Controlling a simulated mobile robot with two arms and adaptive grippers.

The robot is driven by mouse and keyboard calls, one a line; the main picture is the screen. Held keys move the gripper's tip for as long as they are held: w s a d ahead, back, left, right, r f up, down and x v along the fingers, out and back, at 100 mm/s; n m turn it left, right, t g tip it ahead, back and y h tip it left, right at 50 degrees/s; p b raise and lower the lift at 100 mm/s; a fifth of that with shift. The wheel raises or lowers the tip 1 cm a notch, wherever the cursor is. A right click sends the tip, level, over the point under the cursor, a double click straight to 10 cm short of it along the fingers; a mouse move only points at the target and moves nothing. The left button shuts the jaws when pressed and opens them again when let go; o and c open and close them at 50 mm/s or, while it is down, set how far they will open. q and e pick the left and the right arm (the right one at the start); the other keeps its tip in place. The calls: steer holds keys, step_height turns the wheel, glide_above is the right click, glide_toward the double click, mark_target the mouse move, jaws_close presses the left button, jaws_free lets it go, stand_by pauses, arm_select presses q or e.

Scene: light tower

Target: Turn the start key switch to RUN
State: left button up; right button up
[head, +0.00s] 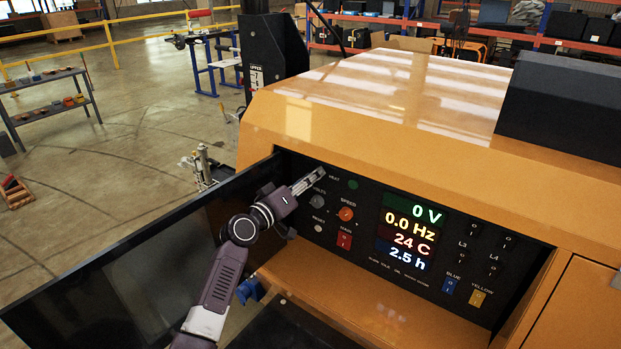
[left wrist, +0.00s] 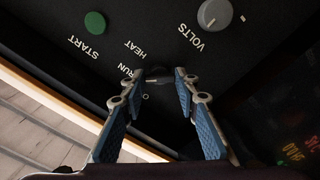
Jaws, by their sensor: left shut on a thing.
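The control panel (head: 367,240) is a black face on the orange machine, with its cover open on the left. My left gripper (head: 318,177) is at the panel's upper left corner. In the left wrist view its two blue-padded fingers (left wrist: 167,85) are shut on the dark start key switch (left wrist: 157,78). The labels HEAT, RUN and O surround the switch. Which label the key points at is not clear. The fingers hide the switch in the head view. My right gripper is not in view.
A green START button (left wrist: 95,22) and a grey VOLTS knob (left wrist: 214,14) sit near the switch. An orange SPEED knob (head: 346,214) and a lit display (head: 408,238) are further right. The open dark cover (head: 130,265) lies along my left arm.

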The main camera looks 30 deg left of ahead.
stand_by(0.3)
arm_select(q)
steer(key=o, duration=1.1)
steer(key=shift+o, duration=0.2)
steer(key=s+a, duration=0.1)
steer(key=s, duration=1.1)
steer(key=shift+a, duration=0.35)
steer(key=shift+f, duration=0.1)
